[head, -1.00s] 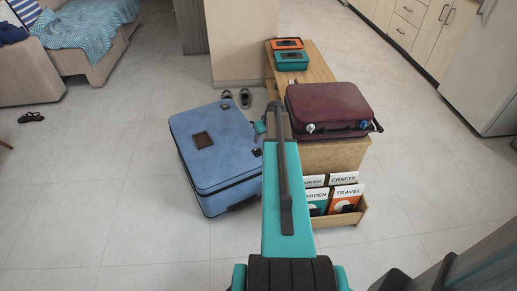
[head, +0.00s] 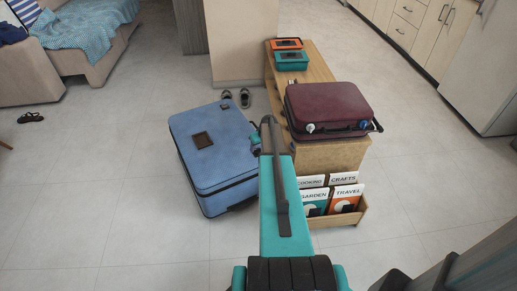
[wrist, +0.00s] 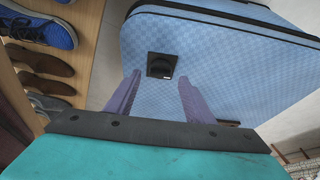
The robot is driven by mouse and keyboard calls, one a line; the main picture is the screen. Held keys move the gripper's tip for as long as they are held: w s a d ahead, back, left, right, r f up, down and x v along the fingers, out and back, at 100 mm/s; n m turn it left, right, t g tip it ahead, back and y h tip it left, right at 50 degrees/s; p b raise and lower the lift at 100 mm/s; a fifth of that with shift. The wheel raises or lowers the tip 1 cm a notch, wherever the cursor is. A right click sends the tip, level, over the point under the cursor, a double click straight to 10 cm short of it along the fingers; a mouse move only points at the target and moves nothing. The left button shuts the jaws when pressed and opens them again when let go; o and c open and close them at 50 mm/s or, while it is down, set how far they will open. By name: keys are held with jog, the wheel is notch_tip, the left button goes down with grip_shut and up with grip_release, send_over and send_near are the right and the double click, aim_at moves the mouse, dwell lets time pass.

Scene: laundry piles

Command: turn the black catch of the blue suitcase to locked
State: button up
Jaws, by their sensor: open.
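The blue suitcase (head: 226,155) stands on the floor left of the wooden bench. In the wrist view its checked blue side (wrist: 225,65) fills the upper right. The black catch (wrist: 161,66) sits on a dark square plate on that side. My gripper (wrist: 159,80) is open, its two purple fingers apart and empty. In the wrist picture the catch appears just beyond the fingertips, between their lines. I cannot tell whether they touch the suitcase, or which way the catch is turned. In the head view my arm hides the catch and most of the gripper.
The wooden bench (head: 318,68) stands close on the right with a maroon suitcase (head: 328,105) on top. Its shelves hold shoes (wrist: 45,60), near the gripper's left. A rack of books (head: 333,200) is at the bench's front.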

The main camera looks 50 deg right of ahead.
aim_at(258, 151)
jog(key=shift+x, duration=1.25)
jog(key=c, duration=0.8)
jog(key=shift+d, duration=0.35)
jog(key=shift+c, duration=1.2)
jog(key=shift+a, duration=0.25)
